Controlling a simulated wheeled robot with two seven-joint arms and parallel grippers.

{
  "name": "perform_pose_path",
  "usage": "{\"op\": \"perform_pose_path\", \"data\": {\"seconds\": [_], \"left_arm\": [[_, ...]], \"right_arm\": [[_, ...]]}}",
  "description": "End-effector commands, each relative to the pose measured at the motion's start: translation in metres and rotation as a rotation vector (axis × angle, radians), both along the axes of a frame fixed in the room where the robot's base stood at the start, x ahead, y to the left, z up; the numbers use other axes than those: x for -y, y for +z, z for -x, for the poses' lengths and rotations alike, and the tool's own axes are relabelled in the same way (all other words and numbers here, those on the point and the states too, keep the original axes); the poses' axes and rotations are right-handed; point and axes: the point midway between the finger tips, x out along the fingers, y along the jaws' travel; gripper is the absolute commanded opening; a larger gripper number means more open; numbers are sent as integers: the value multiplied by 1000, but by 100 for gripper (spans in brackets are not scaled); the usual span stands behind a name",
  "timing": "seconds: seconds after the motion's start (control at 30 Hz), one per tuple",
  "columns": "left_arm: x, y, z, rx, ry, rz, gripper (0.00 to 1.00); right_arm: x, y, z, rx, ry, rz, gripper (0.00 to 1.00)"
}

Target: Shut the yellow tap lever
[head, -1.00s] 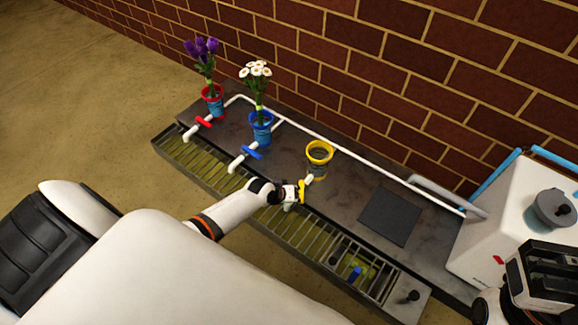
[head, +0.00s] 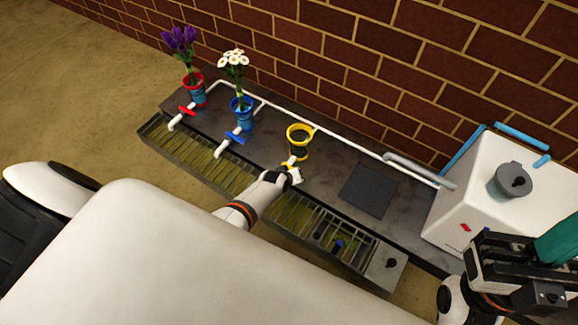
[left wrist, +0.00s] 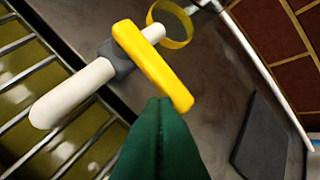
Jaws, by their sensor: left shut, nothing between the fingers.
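The yellow tap lever (left wrist: 152,65) lies across its white spout (left wrist: 75,92) in the left wrist view, roughly at right angles to it. In the head view the lever is mostly hidden behind my left gripper (head: 294,176). My left gripper's green fingers (left wrist: 161,103) are shut and empty. Their tips are at the lever's lower end; I cannot tell whether they touch it. The yellow-rimmed vase (head: 299,141) stands behind the tap, and its yellow ring (left wrist: 171,25) shows in the left wrist view. My right gripper (head: 558,240) is at the right edge, partly cut off.
A red tap lever (head: 187,111) and a blue tap lever (head: 234,138) sit to the left, by vases with purple flowers (head: 179,40) and white flowers (head: 233,60). A slatted drain trough (head: 205,165) runs in front. A dark square pad (head: 368,191) and white box (head: 470,195) are right.

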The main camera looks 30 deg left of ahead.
Motion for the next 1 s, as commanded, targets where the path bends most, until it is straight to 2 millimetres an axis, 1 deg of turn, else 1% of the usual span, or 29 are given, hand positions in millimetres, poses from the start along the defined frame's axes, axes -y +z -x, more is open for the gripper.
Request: {"op": "perform_pose_path", "data": {"seconds": [0.43,0.87,1.0], "left_arm": [[5,1,-8,1,-1,-1,0],[6,2,-10,6,-1,0,0],[7,3,-8,6,-1,0,0]], "right_arm": [[0,-1,0,0,0,0,0],[0,-1,0,1,0,0,0],[0,2,-2,-9,-1,3,0]]}}
